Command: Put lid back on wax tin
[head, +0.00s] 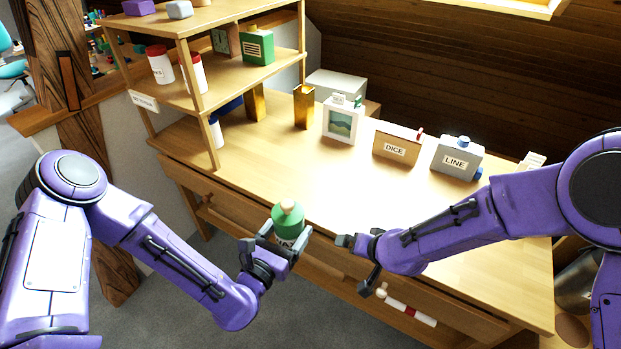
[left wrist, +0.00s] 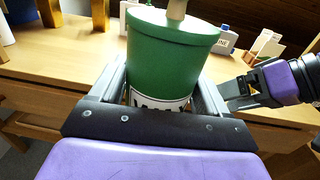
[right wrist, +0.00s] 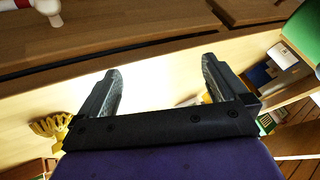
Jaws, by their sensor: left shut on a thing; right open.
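The green wax tin (head: 287,224) has a white label band, partly hidden by the fingers. A green lid with a cream knob (head: 290,206) sits on top of it; in the left wrist view the lid (left wrist: 172,32) looks level, with its rim around the tin's top. My left gripper (head: 284,243) is shut on the tin's sides and holds it upright in front of the desk edge. My right gripper (head: 357,262) is open and empty, just right of the tin. A green part of the tin (right wrist: 306,32) shows at the right wrist view's edge.
The desk (head: 285,165) has clear room in its middle. At its back stand a picture frame (head: 342,121), a DICE box (head: 397,145) and a LINE container (head: 457,158). A shelf unit (head: 185,100) stands at left. A white rod with a red band (head: 409,309) is by the drawers.

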